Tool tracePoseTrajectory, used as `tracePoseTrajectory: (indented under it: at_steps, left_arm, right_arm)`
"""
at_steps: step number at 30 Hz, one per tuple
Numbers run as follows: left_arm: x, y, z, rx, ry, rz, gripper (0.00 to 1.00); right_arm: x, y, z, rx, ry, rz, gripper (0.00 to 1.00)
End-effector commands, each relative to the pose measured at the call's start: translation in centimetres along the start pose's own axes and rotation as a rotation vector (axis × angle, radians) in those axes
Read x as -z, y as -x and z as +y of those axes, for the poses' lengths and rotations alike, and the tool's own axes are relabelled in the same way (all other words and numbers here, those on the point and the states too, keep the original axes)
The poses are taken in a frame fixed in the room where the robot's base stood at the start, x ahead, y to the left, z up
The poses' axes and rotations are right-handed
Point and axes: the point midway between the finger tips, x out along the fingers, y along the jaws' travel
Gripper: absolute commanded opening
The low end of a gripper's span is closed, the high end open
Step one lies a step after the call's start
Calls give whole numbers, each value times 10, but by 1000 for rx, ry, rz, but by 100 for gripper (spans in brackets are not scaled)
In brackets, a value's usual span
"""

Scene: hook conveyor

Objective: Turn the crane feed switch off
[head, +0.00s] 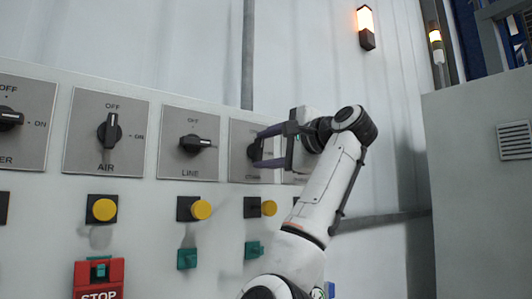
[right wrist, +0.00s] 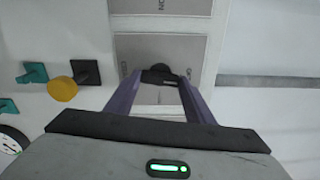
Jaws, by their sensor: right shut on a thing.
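The fourth switch plate (head: 241,138) along the panel carries a dark rotary knob (head: 252,151), mostly hidden behind my fingers. In the right wrist view the black knob (right wrist: 158,75) lies between the purple fingertips (right wrist: 160,83). Which way it points is hard to tell. My left gripper is not in view.
To the left, the LINE switch (head: 195,144) points right, the AIR switch (head: 110,131) up at OFF. Below are yellow buttons (head: 202,209), green toggles (head: 187,258) and a red STOP box (head: 98,280). A grey cabinet (head: 475,190) stands right. An orange lamp (head: 366,25) glows above.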

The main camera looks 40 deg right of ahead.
Motion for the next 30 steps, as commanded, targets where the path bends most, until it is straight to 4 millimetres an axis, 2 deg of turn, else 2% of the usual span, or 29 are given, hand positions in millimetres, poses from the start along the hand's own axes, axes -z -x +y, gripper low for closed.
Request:
tracePoseTrajectory:
  at_steps: [10,26,27,29,30]
  left_arm:
    - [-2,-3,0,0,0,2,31]
    - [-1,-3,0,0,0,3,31]
    - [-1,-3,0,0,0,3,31]
    - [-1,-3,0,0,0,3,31]
    - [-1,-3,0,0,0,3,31]
  right_arm:
    - [0,0,1,-2,128,-1,26]
    - [-1,0,1,-3,150,-1,26]
    - [-1,0,1,-3,150,-1,55]
    - [-1,0,1,-3,149,-1,65]
    - [-1,0,1,-2,149,-1,67]
